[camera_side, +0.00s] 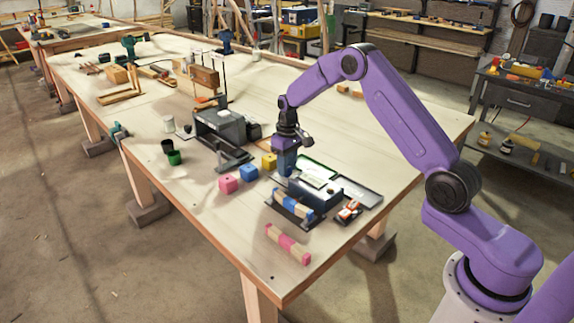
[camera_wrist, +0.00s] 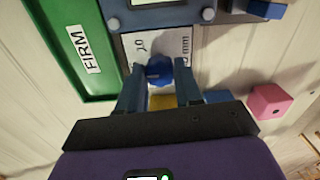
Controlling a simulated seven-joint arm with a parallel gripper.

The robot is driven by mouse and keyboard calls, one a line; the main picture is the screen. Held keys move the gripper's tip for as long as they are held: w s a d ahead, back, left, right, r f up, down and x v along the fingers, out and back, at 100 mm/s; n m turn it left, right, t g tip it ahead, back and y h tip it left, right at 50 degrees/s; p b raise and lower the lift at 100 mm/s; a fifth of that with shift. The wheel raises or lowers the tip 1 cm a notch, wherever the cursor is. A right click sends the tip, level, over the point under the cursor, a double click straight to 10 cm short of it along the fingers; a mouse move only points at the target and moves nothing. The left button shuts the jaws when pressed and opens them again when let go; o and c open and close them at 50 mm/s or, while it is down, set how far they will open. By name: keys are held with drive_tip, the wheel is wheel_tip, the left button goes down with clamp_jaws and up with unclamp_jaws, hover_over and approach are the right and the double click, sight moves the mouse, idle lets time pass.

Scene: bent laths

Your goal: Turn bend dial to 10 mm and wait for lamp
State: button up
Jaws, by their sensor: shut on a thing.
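The bend dial is a blue knob (camera_wrist: 159,71) on a white plate marked "mm" in the wrist view. Its number marks are too small to read surely. My gripper (camera_wrist: 159,73) is shut on the knob, one finger on each side. In the side view my gripper (camera_side: 286,172) points down at the left end of a dark device (camera_side: 322,192), and it hides the dial there. I cannot make out a lamp for certain; a small green spot (camera_wrist: 164,178) shows at the bottom edge of the wrist view, partly cut off.
A green tray labelled FIRM (camera_wrist: 85,50) lies beside the dial plate. Pink (camera_side: 229,184), blue (camera_side: 248,172) and yellow (camera_side: 269,161) blocks stand left of my gripper. A grey machine (camera_side: 219,130) stands behind.

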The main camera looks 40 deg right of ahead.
sight(289, 168)
drive_tip(key=m, duration=0.4)
drive_tip(key=shift+m, duration=0.3)
drive_tip(key=m, duration=0.4)
drive_tip(key=shift+r, duration=0.1)
drive_tip(key=shift+w+m, duration=0.1)
drive_tip(key=shift+m, duration=0.2)
drive_tip(key=o, duration=1)
drive_tip(key=shift+o, duration=0.2)
wheel_tip(289, 168, up, 17)
drive_tip(key=shift+s+d+r, duration=0.2)
drive_tip(key=shift+s+d, duration=0.05)
drive_tip(key=shift+s, duration=0.05)
drive_tip(key=shift+a, duration=0.15)
